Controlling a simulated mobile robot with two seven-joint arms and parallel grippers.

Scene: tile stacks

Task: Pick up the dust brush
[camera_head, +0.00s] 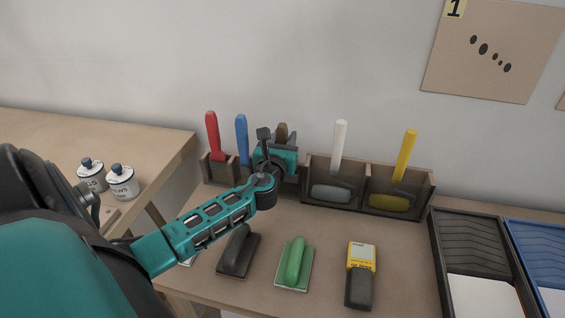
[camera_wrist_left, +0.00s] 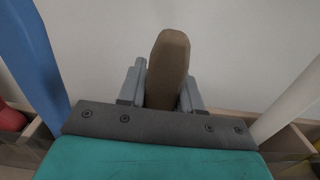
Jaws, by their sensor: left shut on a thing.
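The dust brush shows only as a brown handle (camera_head: 282,129), upright at the wooden holder between the blue and white handles. Its lower part is hidden behind my left gripper (camera_head: 287,140). In the left wrist view the brown handle (camera_wrist_left: 168,62) stands between the two grey fingers of the left gripper (camera_wrist_left: 165,90), which are shut on it. I cannot tell whether the brush still rests in its compartment. My right gripper is not in view.
A wooden holder (camera_head: 318,197) has tools with red (camera_head: 212,135), blue (camera_head: 242,137), white (camera_head: 339,147) and yellow (camera_head: 406,154) handles. In front lie a black float (camera_head: 238,252), a green float (camera_head: 295,262) and a yellow-black device (camera_head: 360,273). Trays (camera_head: 440,260) stand right.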

